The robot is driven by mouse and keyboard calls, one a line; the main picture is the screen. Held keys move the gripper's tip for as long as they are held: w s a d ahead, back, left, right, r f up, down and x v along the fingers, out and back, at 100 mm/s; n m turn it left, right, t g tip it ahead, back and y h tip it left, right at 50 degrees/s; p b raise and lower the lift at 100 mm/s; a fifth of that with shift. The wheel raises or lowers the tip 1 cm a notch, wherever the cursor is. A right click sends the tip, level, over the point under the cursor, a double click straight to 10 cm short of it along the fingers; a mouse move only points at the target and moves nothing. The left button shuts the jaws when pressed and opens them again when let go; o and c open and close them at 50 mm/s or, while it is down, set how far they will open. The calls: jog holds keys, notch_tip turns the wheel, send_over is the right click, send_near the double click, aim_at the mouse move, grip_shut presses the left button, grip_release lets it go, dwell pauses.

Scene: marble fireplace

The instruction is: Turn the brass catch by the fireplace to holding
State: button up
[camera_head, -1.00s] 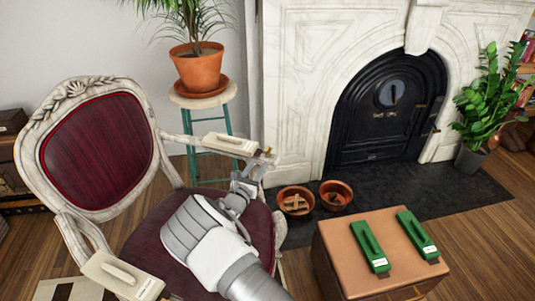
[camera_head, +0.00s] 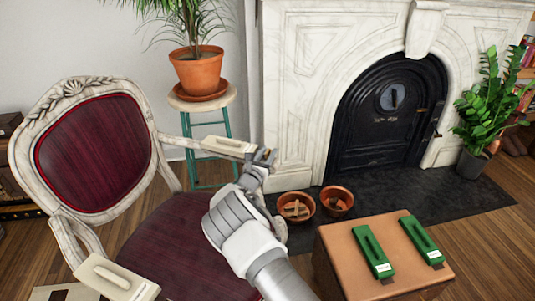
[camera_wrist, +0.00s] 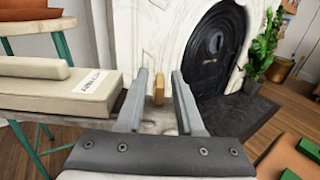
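The brass catch (camera_wrist: 158,88) shows in the wrist view as a small upright golden-brown piece. It stands between the two fingers of my gripper (camera_wrist: 160,74), with a gap on each side. My gripper is open, and its fingers point towards the fireplace. In the head view my gripper (camera_head: 264,157) is at the front end of the chair's far armrest, and the catch is hard to make out there. The black arched fireplace door (camera_head: 388,112) is set in the white marble surround (camera_head: 300,75), behind the gripper.
A cream labelled block (camera_head: 228,146) lies on the armrest, close left of my gripper; another (camera_head: 118,276) is on the near armrest. Two terracotta pots (camera_head: 296,206) stand on the hearth. A brown box (camera_head: 345,262) bears two green labelled blocks (camera_head: 372,252). A potted plant stands on a stool (camera_head: 203,103).

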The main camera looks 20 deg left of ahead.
grip_shut()
